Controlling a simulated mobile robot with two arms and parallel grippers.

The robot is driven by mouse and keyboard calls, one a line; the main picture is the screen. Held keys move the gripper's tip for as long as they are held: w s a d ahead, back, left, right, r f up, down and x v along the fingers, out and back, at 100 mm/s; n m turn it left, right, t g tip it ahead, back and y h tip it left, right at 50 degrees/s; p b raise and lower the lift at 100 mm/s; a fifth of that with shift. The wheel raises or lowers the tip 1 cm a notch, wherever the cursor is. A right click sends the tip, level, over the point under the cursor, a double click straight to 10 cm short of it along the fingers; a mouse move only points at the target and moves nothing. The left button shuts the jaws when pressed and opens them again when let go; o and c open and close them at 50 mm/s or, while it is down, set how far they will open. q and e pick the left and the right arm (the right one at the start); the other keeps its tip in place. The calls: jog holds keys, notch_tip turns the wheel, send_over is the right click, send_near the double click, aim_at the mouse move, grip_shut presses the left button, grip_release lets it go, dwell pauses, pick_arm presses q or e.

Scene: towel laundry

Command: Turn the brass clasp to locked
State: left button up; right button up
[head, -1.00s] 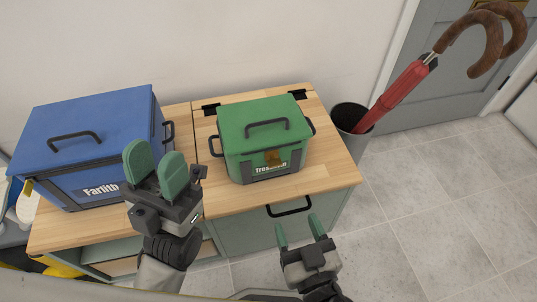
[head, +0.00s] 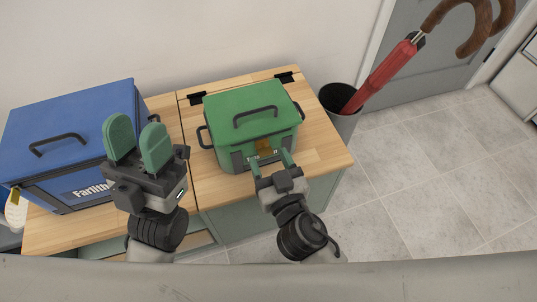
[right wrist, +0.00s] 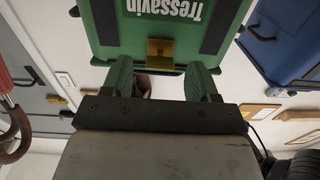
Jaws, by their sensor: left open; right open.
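The brass clasp (head: 264,146) is on the front of the green box (head: 235,108), just under the lid edge. In the right wrist view the clasp (right wrist: 160,50) shows as a brass plate ahead of the fingers, below the "Tressavin" lettering in that upside-down picture. My right gripper (head: 270,160) is open at the front of the green box, its fingers (right wrist: 163,75) to either side of the clasp's line. I cannot tell whether they touch the box. My left gripper (head: 138,142) is open and empty, raised in front of the blue box.
The blue box (head: 70,130) stands on the left of the wooden cabinet top (head: 325,148). The tiled floor (head: 430,190) at right is clear.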

jog(key=shift+w+a, duration=0.2)
jog(key=shift+w, duration=0.35)
jog(key=c, duration=0.9)
jog(key=shift+c, duration=0.2)
